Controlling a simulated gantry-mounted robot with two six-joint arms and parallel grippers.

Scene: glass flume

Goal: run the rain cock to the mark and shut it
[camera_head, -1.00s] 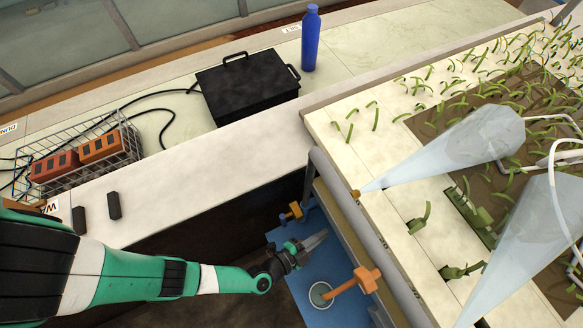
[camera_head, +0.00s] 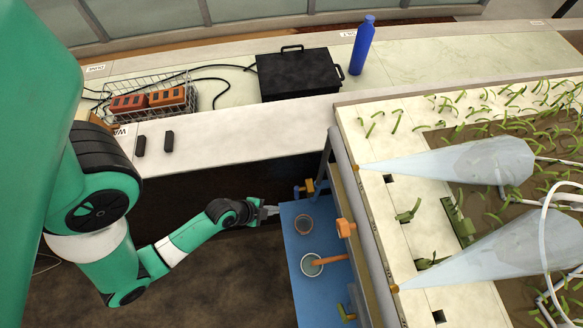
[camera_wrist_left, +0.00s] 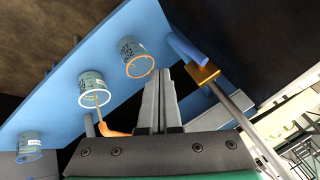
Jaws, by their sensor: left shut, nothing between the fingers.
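My left gripper (camera_head: 268,212) is shut and empty at the left edge of a blue shelf (camera_head: 294,284), close to a brass cock with a blue handle (camera_head: 299,190). An orange cock (camera_head: 345,228) sits on the flume's side; an orange spout or stream from it reaches a beaker (camera_head: 311,265) on the shelf. Another beaker (camera_head: 303,224) stands farther back. In the left wrist view, my shut fingers (camera_wrist_left: 158,105) show between the orange cock (camera_wrist_left: 115,128) and the brass cock (camera_wrist_left: 204,73). The beakers' marks and levels are too small to read. I cannot tell which cock is the rain one.
Two clear cones (camera_head: 465,165) (camera_head: 490,250) lie over the planted flume bed (camera_head: 365,105). A black box (camera_head: 298,73), blue bottle (camera_head: 363,45) and wire basket (camera_head: 190,98) with orange blocks stand on the back bench. Dark open floor lies left of the shelf.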

